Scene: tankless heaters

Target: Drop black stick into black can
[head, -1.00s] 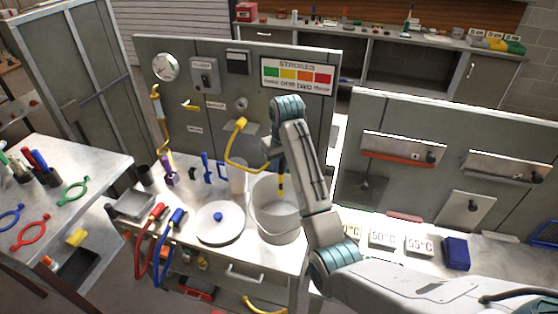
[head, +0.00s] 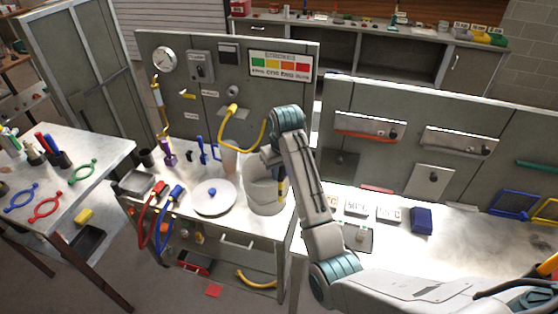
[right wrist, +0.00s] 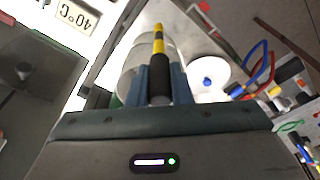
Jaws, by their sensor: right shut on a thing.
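The black stick (right wrist: 159,72), with yellow bands toward its far end, is held between the two fingers of my right gripper (right wrist: 160,88) in the right wrist view. In the head view the stick (head: 281,187) shows as a small dark and yellow piece in front of the large pale pot, below the end of my right arm. The fingers are mostly hidden there by the arm. A small black can (head: 146,157) stands on the bench at the left, apart from the stick. My left gripper is not in view.
The pale pot (head: 266,195) stands below the gripper, with a white round lid (head: 214,198) beside it. A grey tray (head: 136,183), red and blue hoses and several small tools lie nearby. Black cups of pens (head: 62,159) stand on the left table. An upright panel (head: 225,90) backs the bench.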

